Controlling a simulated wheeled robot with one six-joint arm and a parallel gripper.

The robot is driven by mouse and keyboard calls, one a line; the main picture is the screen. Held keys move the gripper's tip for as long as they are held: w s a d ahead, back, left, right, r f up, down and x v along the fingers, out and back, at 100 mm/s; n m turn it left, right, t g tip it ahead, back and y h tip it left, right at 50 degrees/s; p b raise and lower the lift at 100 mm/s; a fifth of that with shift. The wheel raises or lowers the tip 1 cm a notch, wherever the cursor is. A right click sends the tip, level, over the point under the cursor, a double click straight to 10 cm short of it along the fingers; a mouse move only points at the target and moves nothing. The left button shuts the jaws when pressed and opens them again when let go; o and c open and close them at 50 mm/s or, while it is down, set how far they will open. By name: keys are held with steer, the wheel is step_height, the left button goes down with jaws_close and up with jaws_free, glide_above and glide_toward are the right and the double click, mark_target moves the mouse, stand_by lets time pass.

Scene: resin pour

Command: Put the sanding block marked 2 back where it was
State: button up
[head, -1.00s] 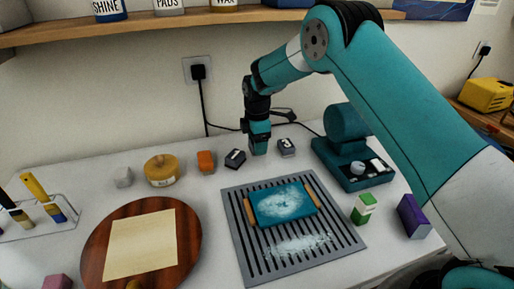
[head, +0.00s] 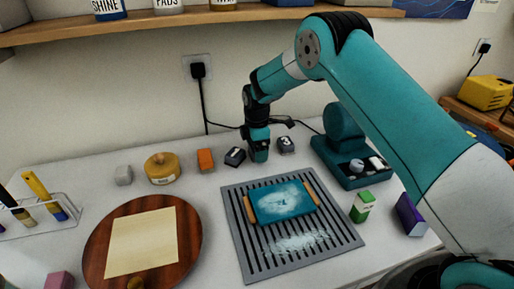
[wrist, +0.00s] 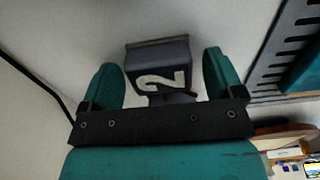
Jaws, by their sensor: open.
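The sanding block marked 2 (wrist: 162,68) is dark grey with a white 2. In the wrist view it sits between the two teal fingers of my open gripper (wrist: 160,80), with gaps showing on both sides. In the head view my gripper (head: 258,156) is low over the back of the table, between two dark blocks. The left dark block (head: 235,156) is right beside the fingers; its mark is too small to read surely. The right dark block (head: 286,145) carries a white mark that looks like a 3. I cannot tell for sure which one the wrist view shows.
A slotted grey mat (head: 238,240) with a teal tray (head: 283,203) lies in front. A teal machine (head: 345,160) stands to the right.

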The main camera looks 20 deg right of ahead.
step_height(320, 180, up, 12)
steer(key=f+b, duration=0.1)
steer(key=b, duration=0.2)
steer(key=s+a+r+m+y, duration=0.1)
steer(key=s+a+r+m, duration=0.15)
steer(key=s+r, duration=0.5)
steer(key=s+a+r+m+y, duration=0.1)
steer(key=s+m, duration=0.3)
steer(key=s, duration=1.2)
steer(key=s+a+r+m+y, duration=0.1)
steer(key=s+m, duration=0.3)
steer(key=s, duration=1.1)
steer(key=shift+s+r+y, duration=0.35)
steer(key=shift+r+y, duration=0.2)
steer(key=shift+y, duration=0.05)
